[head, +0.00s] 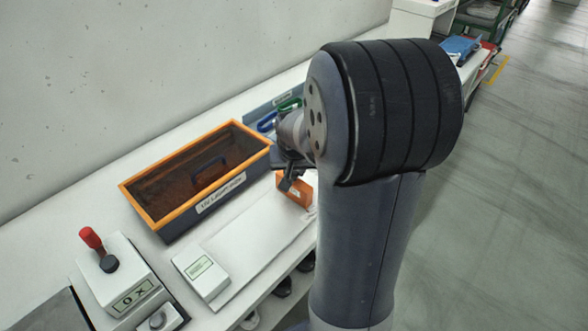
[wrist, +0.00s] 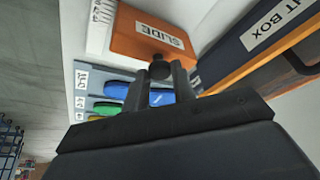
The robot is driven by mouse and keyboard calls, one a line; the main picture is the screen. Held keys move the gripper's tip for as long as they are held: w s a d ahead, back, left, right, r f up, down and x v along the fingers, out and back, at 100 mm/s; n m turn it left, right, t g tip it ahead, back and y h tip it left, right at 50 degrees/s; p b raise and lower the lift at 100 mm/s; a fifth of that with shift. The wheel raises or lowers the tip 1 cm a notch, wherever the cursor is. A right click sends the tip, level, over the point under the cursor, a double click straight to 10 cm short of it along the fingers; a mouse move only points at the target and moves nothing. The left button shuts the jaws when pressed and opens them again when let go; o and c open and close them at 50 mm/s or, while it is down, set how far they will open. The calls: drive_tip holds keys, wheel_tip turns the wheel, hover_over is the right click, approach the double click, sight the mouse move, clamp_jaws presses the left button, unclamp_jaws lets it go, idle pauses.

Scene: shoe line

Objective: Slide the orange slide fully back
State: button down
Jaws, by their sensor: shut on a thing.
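The orange slide (head: 297,190) is a block on the white track (head: 250,237) along the bench; my arm hides part of it in the head view. In the wrist view the orange slide (wrist: 135,38) has a "SLIDE" label and a dark round knob (wrist: 161,61) on its near side. My gripper (wrist: 160,72) has its two fingers at the knob and is shut on it. In the head view my gripper (head: 287,180) is beside the slide, partly hidden by my arm. The slide's far side in the head view is hidden.
An open light box (head: 160,224) with an orange rim stands left of the track. A small white labelled block (head: 201,274) lies near the track's near end. A box with a red-handled lever (head: 92,238) stands at left. Blue and green items (wrist: 118,90) lie beyond the slide.

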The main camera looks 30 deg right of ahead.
drive_tip(key=w+d, duration=0.3)
drive_tip(key=d, duration=0.4)
drive_tip(key=shift+d, duration=0.4)
drive_tip(key=shift+r, duration=0.1)
drive_tip(key=c, duration=1.2)
unclamp_jaws()
drive_tip(key=shift+d, duration=0.15)
drive_tip(key=shift+o, duration=0.2)
drive_tip(key=v, duration=1)
drive_tip(key=shift+s+r+b, duration=0.15)
drive_tip(key=shift+r+b, duration=0.15)
drive_tip(key=shift+f, duration=0.15)
